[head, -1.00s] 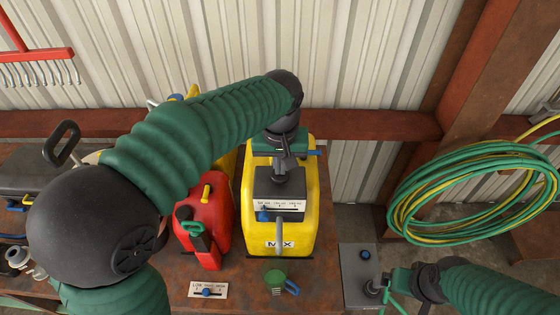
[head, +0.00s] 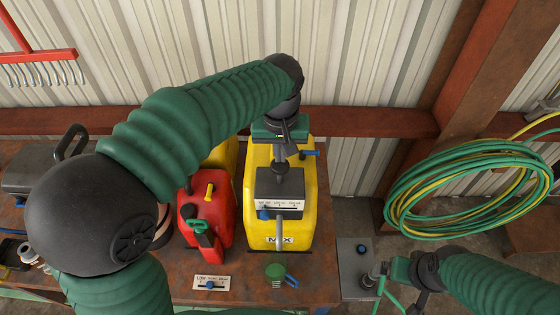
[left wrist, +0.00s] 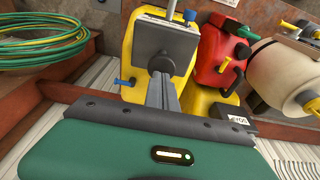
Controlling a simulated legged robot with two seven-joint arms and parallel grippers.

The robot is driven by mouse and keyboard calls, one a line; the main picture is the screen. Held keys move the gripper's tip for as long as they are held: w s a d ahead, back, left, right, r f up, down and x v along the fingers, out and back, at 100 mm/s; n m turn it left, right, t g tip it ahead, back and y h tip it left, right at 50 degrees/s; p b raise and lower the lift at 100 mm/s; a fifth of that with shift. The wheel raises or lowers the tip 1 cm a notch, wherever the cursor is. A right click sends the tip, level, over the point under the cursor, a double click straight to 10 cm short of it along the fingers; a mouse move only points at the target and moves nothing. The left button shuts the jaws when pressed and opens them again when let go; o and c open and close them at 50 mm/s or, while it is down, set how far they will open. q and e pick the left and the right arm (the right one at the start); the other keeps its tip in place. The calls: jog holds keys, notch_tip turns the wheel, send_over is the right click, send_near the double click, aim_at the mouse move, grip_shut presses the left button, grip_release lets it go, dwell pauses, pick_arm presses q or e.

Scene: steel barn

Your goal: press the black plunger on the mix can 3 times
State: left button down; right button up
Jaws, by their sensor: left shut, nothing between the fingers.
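The yellow mix can (head: 304,225) stands on the rusty bench, with a dark grey pump box (head: 280,190) on its top. The black plunger (head: 281,168) shows as a dark knob at the back of that box. My left gripper (head: 282,158) is shut and empty, pointing down over the plunger; I cannot tell whether its tips touch it.
A red can (head: 218,225) stands close left of the mix can. A grey box with a blue button (head: 346,268) is at right. A green hose coil (head: 450,185) hangs at right.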

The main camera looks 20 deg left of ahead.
aim_at(280, 166)
pick_arm(q)
jog(key=shift+f, duration=0.1)
jog(key=shift+f+b, duration=2.1)
jog(key=shift+f, duration=0.65)
jog(key=shift+r+p, duration=2.55)
jog(key=shift+r, duration=0.35)
notch_tip(280, 166, up, 5)
jog(key=p, duration=0.4)
jog(key=shift+r, duration=0.1)
